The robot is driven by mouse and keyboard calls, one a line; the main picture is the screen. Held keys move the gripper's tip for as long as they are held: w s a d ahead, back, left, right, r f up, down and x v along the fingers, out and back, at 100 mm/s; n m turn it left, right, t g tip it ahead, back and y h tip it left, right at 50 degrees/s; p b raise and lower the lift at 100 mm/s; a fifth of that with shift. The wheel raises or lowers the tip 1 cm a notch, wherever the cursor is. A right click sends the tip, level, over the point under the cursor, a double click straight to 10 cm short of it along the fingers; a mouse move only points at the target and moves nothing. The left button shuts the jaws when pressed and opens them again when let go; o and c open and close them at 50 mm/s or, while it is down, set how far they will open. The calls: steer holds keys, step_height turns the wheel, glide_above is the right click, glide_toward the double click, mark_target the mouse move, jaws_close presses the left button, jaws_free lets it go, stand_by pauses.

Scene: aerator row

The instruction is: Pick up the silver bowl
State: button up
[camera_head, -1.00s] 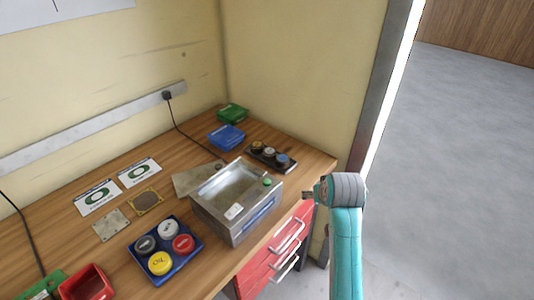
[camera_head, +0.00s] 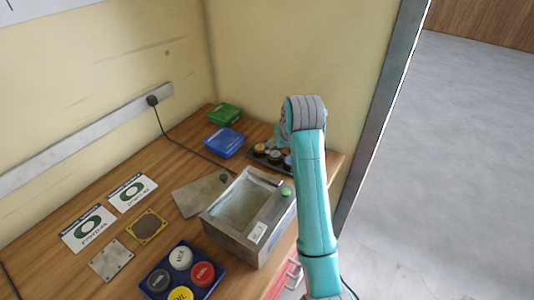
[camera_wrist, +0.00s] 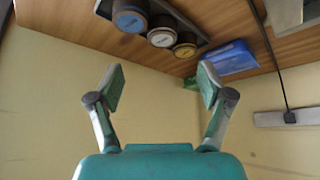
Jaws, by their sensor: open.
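I cannot make out a silver bowl in either view. A silver metal box with an open basin (camera_head: 231,242) stands on the wooden bench in the head view, with a green button on its rim. My gripper (camera_wrist: 161,84) is open in the wrist view, with nothing but wall between its fingers. In the head view my arm stands raised in front of the bench's right end, and its wrist hides most of the gripper.
A dark tray of several small jars (camera_head: 258,158) lies partly behind my arm. A blue bin (camera_head: 222,143) and a green bin (camera_head: 224,114) stand near the corner. A blue tray of colored caps (camera_head: 213,250) is in front. The wooden bench (camera_head: 75,262) has bare room at left.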

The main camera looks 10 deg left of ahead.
mark_target(275, 154)
steer(key=x, duration=0.5)
steer(key=shift+a, duration=0.15)
steer(key=shift+x, duration=2.65)
steer(key=shift+w+a+r, duration=0.1)
steer(key=shift+w, duration=0.05)
steer(key=c, duration=1.3)
